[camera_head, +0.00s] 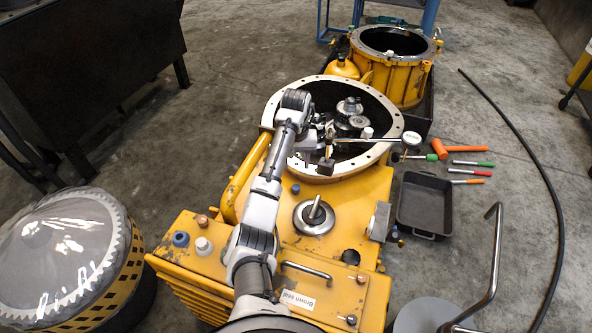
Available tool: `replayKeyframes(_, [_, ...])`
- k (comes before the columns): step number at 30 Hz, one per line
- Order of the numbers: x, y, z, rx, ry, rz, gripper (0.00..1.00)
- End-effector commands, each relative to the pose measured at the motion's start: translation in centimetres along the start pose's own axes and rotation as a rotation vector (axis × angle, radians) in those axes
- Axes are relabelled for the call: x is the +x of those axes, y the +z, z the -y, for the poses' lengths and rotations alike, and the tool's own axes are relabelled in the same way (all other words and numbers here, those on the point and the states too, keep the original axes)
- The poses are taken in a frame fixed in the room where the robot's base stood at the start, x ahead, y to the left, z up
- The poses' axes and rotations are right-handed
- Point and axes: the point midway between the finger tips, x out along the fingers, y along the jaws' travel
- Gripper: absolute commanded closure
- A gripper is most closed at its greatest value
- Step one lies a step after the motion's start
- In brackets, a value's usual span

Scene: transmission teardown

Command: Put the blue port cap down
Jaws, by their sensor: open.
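Two small blue caps show, and I cannot tell for sure which is the blue port cap. One blue cap (296,189) sits on top of the yellow transmission housing (335,240), just below the round flange. A larger blue cap (181,239) sits on the housing's front left, beside a white cap. My gripper (300,166) is open and points down near the flange's lower left rim, a little above the smaller blue cap in the picture. I see nothing held in it. Its fingertips are small and partly hard to make out.
The open bell (270,112) holds gears and a dial gauge (411,140) on a rod. A steel disc with a stub (314,216) stands on the housing. A black tray (425,203) and several coloured-handled tools lie on the floor at right. A covered drum (65,245) stands at left.

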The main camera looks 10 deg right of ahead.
Motion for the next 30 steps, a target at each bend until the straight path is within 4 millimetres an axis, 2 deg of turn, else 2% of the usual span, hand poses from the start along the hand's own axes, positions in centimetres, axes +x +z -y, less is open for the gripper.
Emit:
replayKeyframes(3, [-0.9, 0.0, 0.0, 0.000, 0.000, 0.000, 0.54])
replayKeyframes(12, [-1.2, -0.1, 0.1, -0.003, 0.005, -0.011, 0.54])
replayKeyframes(14, [-1.8, -0.8, 0.6, -0.013, 0.023, -0.054, 0.54])
replayKeyframes(17, [-4.5, -3.3, 2.6, -0.055, 0.083, -0.234, 0.54])
replayKeyframes(20, [-10.2, -6.6, 7.5, -0.136, 0.150, -0.549, 0.54])
replayKeyframes(21, [-13.1, -7.4, 10.2, -0.176, 0.163, -0.692, 0.54])
replayKeyframes(23, [-17.6, -7.9, 14.5, -0.234, 0.163, -0.894, 0.54])
replayKeyframes(24, [-20.5, -7.6, 17.3, -0.270, 0.152, -1.019, 0.54])
replayKeyframes(26, [-24.8, -6.5, 21.6, -0.323, 0.120, -1.196, 0.54])
replayKeyframes(27, [-27.4, -5.2, 24.4, -0.357, 0.089, -1.307, 0.54])
replayKeyframes(29, [-31.4, -2.7, 28.4, -0.405, 0.032, -1.467, 0.54])
replayKeyframes(30, [-33.8, -0.7, 30.9, -0.433, -0.014, -1.567, 0.54])
